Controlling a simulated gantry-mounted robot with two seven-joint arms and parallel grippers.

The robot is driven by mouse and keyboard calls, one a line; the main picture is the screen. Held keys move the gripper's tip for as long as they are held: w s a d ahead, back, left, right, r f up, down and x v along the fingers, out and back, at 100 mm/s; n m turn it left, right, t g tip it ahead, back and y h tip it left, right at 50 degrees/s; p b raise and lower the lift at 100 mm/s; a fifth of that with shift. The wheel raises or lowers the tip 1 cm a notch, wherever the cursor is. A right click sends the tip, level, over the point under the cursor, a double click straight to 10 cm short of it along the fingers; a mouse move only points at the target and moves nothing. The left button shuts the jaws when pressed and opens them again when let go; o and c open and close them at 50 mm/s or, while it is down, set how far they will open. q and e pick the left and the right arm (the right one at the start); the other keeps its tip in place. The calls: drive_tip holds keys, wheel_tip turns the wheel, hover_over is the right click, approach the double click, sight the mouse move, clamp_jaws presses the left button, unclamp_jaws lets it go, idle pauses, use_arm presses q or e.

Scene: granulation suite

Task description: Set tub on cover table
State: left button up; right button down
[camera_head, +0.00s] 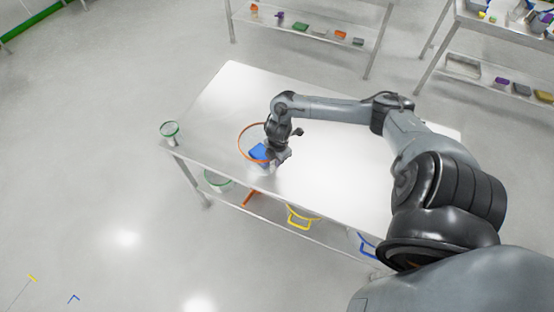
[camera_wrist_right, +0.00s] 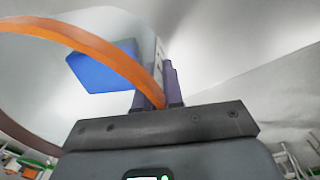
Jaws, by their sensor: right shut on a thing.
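The tub with an orange rim (camera_head: 240,144) is at the left part of the white table (camera_head: 232,95) in the head view. My right gripper (camera_head: 277,159) is shut on the rim's right side. In the right wrist view the orange rim (camera_wrist_right: 88,41) runs between the two dark fingers (camera_wrist_right: 158,98). A blue patch (camera_head: 258,151) shows within the ring, and also behind the rim in the wrist view (camera_wrist_right: 95,78). I cannot tell whether the tub touches the tabletop. My left gripper is out of view.
A green-rimmed container (camera_head: 170,130) stands at the table's left corner. Under the tabletop are a green-rimmed tub (camera_head: 217,181), a yellow one (camera_head: 302,217) and a blue one (camera_head: 366,243). Shelves with small coloured items (camera_head: 300,27) stand behind. Much of the tabletop is clear.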

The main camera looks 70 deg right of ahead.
drive_tip(key=c, duration=1.3)
unclamp_jaws()
drive_tip(key=shift+f, duration=0.1)
drive_tip(key=shift+o, duration=0.2)
drive_tip(key=shift+r, duration=0.65)
wheel_tip(320, 180, up, 10)
drive_tip(key=p, duration=0.3)
drive_tip(key=w+a+f+t+y, duration=0.1)
drive_tip(key=w+a+f+t, duration=0.15)
drive_tip(key=a, duration=0.85)
drive_tip(key=w+a+f+t+y, duration=0.1)
drive_tip(key=a+f+t, duration=0.15)
drive_tip(key=a, duration=0.95)
drive_tip(key=s+a+r+m+t, duration=0.1)
drive_tip(key=s+a+r+m, duration=0.15)
drive_tip(key=a+m, duration=0.2)
drive_tip(key=s+r+m+g+h, duration=0.1)
drive_tip(key=s+r+m+g, duration=0.2)
drive_tip(key=s+m, duration=0.4)
drive_tip(key=s+r, duration=0.1)
drive_tip(key=s, duration=0.2)
drive_tip(key=shift+h, duration=0.3)
